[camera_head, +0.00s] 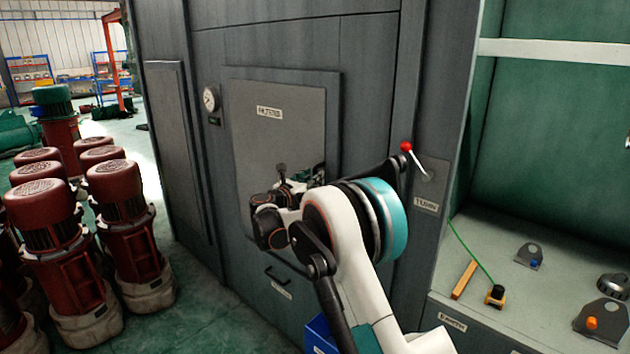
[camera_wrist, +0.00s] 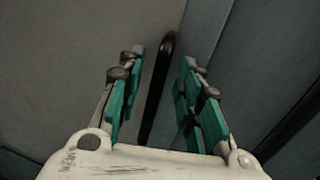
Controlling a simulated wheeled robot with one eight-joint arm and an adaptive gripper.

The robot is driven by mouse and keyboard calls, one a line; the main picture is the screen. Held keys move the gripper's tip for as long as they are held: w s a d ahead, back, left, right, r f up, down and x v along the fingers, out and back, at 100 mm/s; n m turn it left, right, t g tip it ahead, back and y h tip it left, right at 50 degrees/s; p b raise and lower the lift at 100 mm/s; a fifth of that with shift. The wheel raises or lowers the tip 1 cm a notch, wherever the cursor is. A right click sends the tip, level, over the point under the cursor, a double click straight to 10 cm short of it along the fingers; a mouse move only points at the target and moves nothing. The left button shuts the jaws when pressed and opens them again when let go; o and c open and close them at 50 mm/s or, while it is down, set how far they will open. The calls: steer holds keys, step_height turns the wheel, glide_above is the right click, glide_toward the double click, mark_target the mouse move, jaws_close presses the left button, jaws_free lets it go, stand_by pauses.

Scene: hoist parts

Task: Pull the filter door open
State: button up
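The filter door (camera_head: 265,145) is a flat grey panel with a small label, set in the dark cabinet; it looks closed. My gripper (camera_wrist: 163,60) is in front of the door's lower part, and its fingertips are hard to make out in the head view. In the wrist view its teal-padded fingers are apart, one on each side of a black bar handle (camera_wrist: 155,95). I see gaps between the pads and the handle. The handle stands near the door's edge, and in the head view my arm hides it.
A gauge (camera_head: 210,98) is left of the door and a red-knobbed lever (camera_head: 407,147) is to its right. A lower handle (camera_head: 279,272) and a blue bin (camera_head: 319,336) are below. Several red motors (camera_head: 125,200) stand at left. A bench (camera_head: 520,225) with small parts is at right.

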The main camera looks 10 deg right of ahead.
steer(key=shift+x, duration=1.25)
jaws_close()
